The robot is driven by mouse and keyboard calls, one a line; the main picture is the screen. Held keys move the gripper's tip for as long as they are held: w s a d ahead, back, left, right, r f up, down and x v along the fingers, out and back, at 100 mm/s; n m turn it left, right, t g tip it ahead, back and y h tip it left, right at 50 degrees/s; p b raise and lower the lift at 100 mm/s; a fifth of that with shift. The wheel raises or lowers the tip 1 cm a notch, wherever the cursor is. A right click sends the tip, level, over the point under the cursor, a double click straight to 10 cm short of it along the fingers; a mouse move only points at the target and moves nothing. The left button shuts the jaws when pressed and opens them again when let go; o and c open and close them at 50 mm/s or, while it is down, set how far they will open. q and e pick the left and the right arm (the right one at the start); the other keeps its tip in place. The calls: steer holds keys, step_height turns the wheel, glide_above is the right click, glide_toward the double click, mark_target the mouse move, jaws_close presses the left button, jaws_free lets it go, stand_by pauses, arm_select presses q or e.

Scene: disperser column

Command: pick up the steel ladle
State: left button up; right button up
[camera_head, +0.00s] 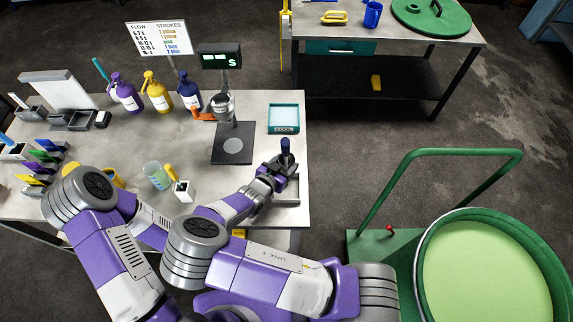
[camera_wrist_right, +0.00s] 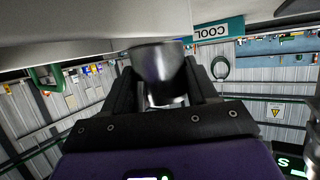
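My right gripper (camera_head: 282,163) is at the right end of the grey workbench, beside the small grey tray (camera_head: 289,190). A dark blue upright piece (camera_head: 285,146), possibly the ladle's handle, rises at its fingertips. In the right wrist view a shiny steel cylinder (camera_wrist_right: 158,73), likely part of the steel ladle, sits between the fingers of my right gripper (camera_wrist_right: 160,85). The fingers lie close along both its sides; whether they press on it is unclear. The ladle's bowl cannot be made out. My left gripper is hidden behind my arms.
A teal COOL tray (camera_head: 284,118) and a dark stand with a steel pot (camera_head: 221,105) are behind my right gripper. A beaker (camera_head: 157,174) stands to the left. Several pump bottles line the back. A green cart with a large drum (camera_head: 428,275) stands right of the bench.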

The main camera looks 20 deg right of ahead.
steer(key=c, duration=0.9)
